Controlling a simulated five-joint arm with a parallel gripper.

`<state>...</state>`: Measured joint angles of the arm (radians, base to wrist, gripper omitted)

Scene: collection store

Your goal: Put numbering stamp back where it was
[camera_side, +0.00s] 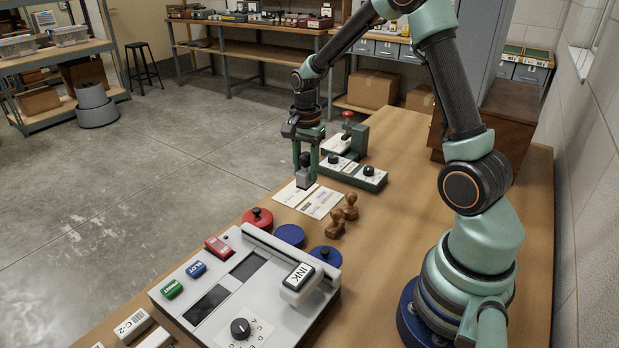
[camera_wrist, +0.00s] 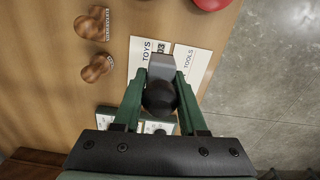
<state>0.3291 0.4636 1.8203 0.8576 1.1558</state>
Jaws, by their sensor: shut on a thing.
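My gripper (camera_side: 304,158) is shut on the numbering stamp (camera_side: 304,177), a grey block with a black round knob. In the wrist view my gripper (camera_wrist: 159,90) has its green fingers on both sides of the black knob, and the stamp's grey body (camera_wrist: 162,62) shows beyond it. The stamp is upright over the label cards (camera_side: 320,203), at or just above their surface; I cannot tell if it touches. In the wrist view one card reads TOYS (camera_wrist: 143,50), with dark digits partly hidden by the stamp, and the other reads TOOLS (camera_wrist: 191,62).
A green-and-white stand (camera_side: 368,177) with black knobs is just behind the cards. Red (camera_side: 258,217) and blue (camera_side: 290,235) round pads and a grey console (camera_side: 225,290) with an INK block (camera_side: 299,277) lie nearer.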

